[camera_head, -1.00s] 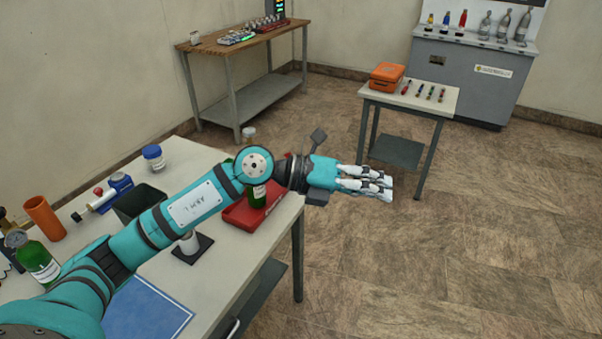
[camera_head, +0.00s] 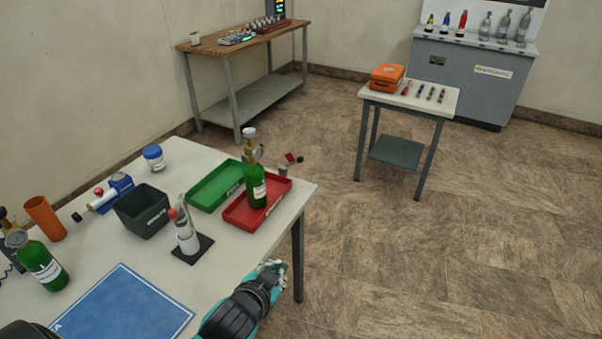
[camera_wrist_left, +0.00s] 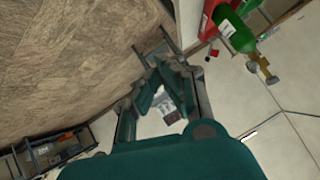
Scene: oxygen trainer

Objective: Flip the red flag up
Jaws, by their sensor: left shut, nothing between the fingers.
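A small red piece (camera_head: 291,158) on a grey mount stands at the table's far right edge, just behind the red tray; it looks like the red flag, but its exact pose is too small to tell. In the left wrist view a small red piece (camera_wrist_left: 213,53) shows near the green bottle. My left gripper (camera_head: 273,267) is shut and empty, low by the table's near right edge and well apart from the red piece. Its fingers (camera_wrist_left: 163,68) come together in the left wrist view. My right gripper is not in view.
A green bottle (camera_head: 256,188) with a valve stands in the red tray (camera_head: 233,217), beside the green tray (camera_head: 205,193).

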